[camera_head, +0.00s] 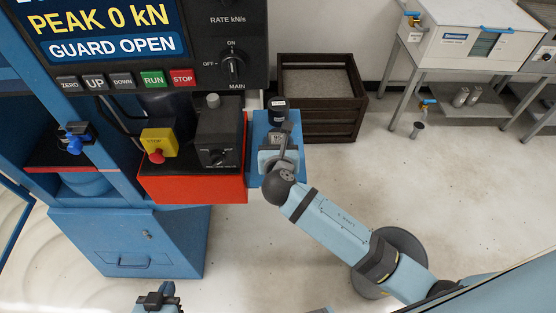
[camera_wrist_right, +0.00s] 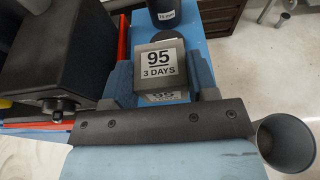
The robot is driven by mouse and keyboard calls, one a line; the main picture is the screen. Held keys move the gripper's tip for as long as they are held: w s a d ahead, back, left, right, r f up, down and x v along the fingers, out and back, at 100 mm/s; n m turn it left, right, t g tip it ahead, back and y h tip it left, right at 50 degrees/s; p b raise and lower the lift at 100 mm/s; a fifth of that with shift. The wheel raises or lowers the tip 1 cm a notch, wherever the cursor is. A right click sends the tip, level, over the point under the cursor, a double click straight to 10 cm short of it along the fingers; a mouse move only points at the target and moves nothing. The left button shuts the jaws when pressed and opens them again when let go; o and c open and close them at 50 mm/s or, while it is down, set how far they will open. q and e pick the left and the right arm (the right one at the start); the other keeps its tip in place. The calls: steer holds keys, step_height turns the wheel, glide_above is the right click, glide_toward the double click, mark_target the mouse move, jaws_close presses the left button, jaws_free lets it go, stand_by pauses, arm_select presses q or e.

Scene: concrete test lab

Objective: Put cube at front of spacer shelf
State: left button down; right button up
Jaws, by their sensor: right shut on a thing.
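The cube (camera_wrist_right: 158,68) is grey with a white "95 3 DAYS" label. My right gripper (camera_wrist_right: 163,82) is shut on it, with one finger on each side. In the head view the cube (camera_head: 278,138) is over the blue spacer shelf (camera_head: 260,122), beside the red housing; the gripper hides part of both. Whether the cube touches the shelf cannot be told. A dark cylindrical spacer (camera_head: 278,115) stands on the shelf behind the cube, and a dark round edge shows between them in the wrist view. My left gripper (camera_head: 157,299) is at the bottom edge; its opening is unclear.
The red housing (camera_head: 190,185) with a black control box (camera_head: 219,140) and yellow stop button box (camera_head: 159,142) borders the shelf on the left. A dark wooden crate (camera_head: 335,125) stands on the floor behind right. The floor to the right is mostly open.

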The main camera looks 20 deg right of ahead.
step_height(320, 180, down, 4)
steer(key=shift+r, duration=0.25)
step_height(320, 180, down, 3)
steer(key=shift+r+b, duration=0.15)
steer(key=shift+b, duration=0.15)
steer(key=shift+f, duration=0.3)
steer(key=shift+f, duration=0.15)
steer(key=o, duration=1.1)
steer(key=shift+c, duration=0.2)
steer(key=shift+s, duration=0.2)
steer(key=v, duration=1.1)
steer(key=shift+s+r, duration=0.3)
